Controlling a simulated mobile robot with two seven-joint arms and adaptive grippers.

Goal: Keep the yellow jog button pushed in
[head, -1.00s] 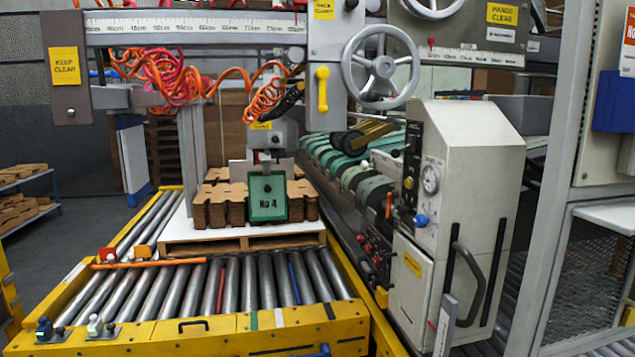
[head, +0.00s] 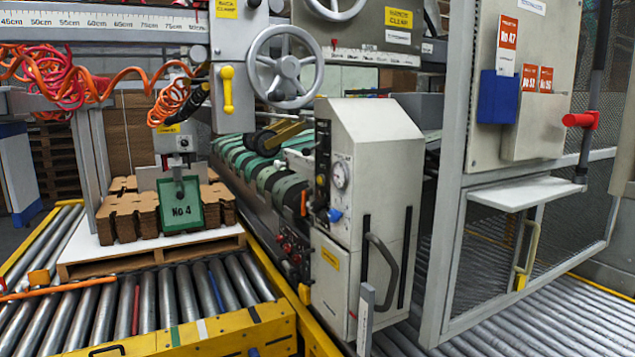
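The white machine cabinet (head: 372,150) stands right of centre. A dark narrow control panel (head: 322,165) with small buttons runs down its front left edge, with a round gauge (head: 340,174) and a blue knob (head: 334,215) beside it. Small controls (head: 291,247) sit lower down, on the cabinet's left side. A small yellow part (head: 304,293) shows below them. I cannot tell which of these is the yellow jog button, or whether any button is pushed in. Neither of my grippers is in view.
A roller conveyor (head: 150,303) with yellow edging lies at left, holding a pallet (head: 150,255) of brown blanks (head: 128,215). A handwheel (head: 286,67) hangs above. A mesh guard with a grey post (head: 445,200) and white shelf (head: 525,192) stands at right. More rollers (head: 520,330) lie at lower right.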

